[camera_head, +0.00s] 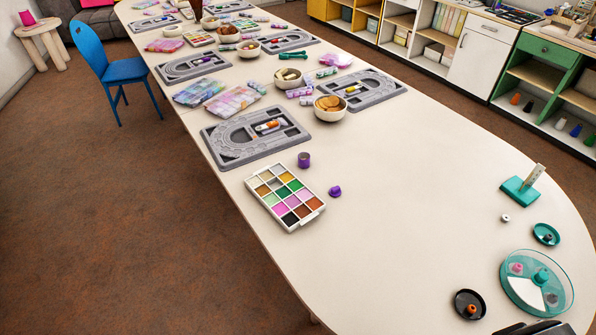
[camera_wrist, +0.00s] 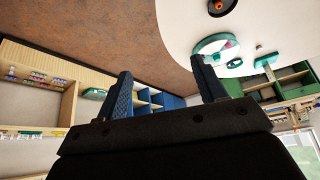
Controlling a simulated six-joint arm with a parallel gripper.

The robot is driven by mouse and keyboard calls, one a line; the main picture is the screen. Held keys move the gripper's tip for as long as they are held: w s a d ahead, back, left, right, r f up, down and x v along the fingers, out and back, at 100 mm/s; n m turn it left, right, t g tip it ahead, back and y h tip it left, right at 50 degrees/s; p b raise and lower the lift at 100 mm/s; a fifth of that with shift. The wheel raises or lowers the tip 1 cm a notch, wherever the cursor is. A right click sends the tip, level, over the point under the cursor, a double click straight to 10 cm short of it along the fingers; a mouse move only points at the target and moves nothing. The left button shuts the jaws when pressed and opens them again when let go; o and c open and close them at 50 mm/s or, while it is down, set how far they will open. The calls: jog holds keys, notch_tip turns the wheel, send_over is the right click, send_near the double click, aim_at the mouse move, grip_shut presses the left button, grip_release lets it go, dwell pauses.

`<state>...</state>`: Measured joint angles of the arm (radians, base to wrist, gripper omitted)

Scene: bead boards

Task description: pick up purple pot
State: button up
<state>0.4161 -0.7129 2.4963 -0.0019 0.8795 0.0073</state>
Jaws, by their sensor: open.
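A small purple pot (camera_head: 304,160) stands upright on the long white table in the head view, just right of a grey bead board. A smaller purple piece, perhaps a lid (camera_head: 335,191), lies a little nearer and to the right, apart from it. My gripper (camera_wrist: 161,68) shows in the wrist view with its two dark fingers wide apart and nothing between them. In the head view only a dark part, seemingly of my arm, shows at the bottom right edge, far from the pot. The purple pot does not show in the wrist view.
A paint palette (camera_head: 285,195) lies left of the purple pieces, and a grey bead board (camera_head: 225,158) behind it. A round teal tray (camera_head: 508,291), a black dish (camera_head: 458,303) and a teal stand (camera_head: 514,192) are at the right. The table's middle is clear.

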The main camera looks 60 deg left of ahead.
jog(key=w+a+r+m+t+y, duration=0.25)
jog(key=w+r+m, duration=0.25)
jog(key=w, duration=0.5)
jog(key=w+a+r+m+t+y, duration=0.1)
jog(key=w+r+m+y, duration=0.35)
jog(key=w, duration=0.55)
jog(key=w+a+f+g+y, duration=0.15)
jog(key=w+a, duration=0.25)
jog(key=a, duration=0.4)
jog(key=w+a+f+g+y, duration=0.1)
jog(key=w+a+f+y, duration=0.2)
jog(key=a, duration=0.5)
jog(key=m+g+y, duration=0.4)
jog(key=g, duration=0.2)
send_near(307, 162)
jog(key=x, duration=0.4)
jog(key=shift+a+f, duration=0.2)
jog(key=shift+x, duration=3.1)
jog(key=shift+w, duration=0.1)
jog(key=c, duration=1)
jog(key=shift+c, duration=0.2)
